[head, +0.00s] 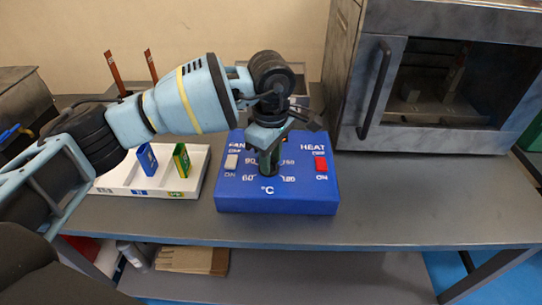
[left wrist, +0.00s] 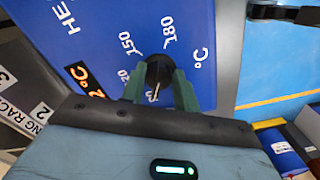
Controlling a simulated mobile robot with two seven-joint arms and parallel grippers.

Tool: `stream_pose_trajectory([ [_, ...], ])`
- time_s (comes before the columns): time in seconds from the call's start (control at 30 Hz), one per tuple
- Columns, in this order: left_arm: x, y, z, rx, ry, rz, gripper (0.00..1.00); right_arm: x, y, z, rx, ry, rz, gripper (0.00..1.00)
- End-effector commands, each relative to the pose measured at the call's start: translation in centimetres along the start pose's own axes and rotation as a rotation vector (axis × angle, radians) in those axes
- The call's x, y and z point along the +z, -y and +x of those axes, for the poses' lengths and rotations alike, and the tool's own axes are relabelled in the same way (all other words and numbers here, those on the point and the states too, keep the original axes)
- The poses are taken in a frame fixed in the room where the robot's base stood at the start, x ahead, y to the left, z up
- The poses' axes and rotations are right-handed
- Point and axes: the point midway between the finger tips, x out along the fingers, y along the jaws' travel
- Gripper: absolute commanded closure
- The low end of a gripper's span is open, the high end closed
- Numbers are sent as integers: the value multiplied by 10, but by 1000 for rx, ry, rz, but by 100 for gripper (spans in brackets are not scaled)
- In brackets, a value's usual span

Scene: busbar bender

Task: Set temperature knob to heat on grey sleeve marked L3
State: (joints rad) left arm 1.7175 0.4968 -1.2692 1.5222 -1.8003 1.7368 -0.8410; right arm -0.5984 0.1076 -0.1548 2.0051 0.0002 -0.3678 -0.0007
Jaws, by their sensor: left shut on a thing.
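The blue control box (head: 230,200) stands on the grey bench, with a dial scale on its top face. My left gripper (head: 268,160) reaches down over the middle of the box. In the left wrist view its green fingers (left wrist: 158,90) are shut on the black temperature knob (left wrist: 157,72), one on each side. The knob has a pale pointer line. Dial marks 150 and 180 show there, and part of an orange display (left wrist: 92,80) ending in "2 °C". I cannot make out a grey sleeve marked L3. My right gripper is not in view.
A white tray (head: 120,182) with upright blue and green pieces stands left of the box. A grey oven-like cabinet (head: 430,140) stands at right. The bench's front right is clear.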

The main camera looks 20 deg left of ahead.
Motion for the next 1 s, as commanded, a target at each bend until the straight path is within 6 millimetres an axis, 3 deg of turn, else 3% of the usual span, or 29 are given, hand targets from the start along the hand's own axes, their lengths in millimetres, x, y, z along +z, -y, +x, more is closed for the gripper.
stream_pose_trajectory([
  [0.3,0,0,0,-1,1,1,93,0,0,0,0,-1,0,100],
  [0.33,0,0,0,-1,1,1,67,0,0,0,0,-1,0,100],
  [0.5,0,0,0,-1,0,1,48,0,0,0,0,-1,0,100],
  [0.8,0,0,-3,0,0,0,48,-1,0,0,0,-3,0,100],
  [1.0,0,0,-28,3,0,2,48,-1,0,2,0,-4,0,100],
])
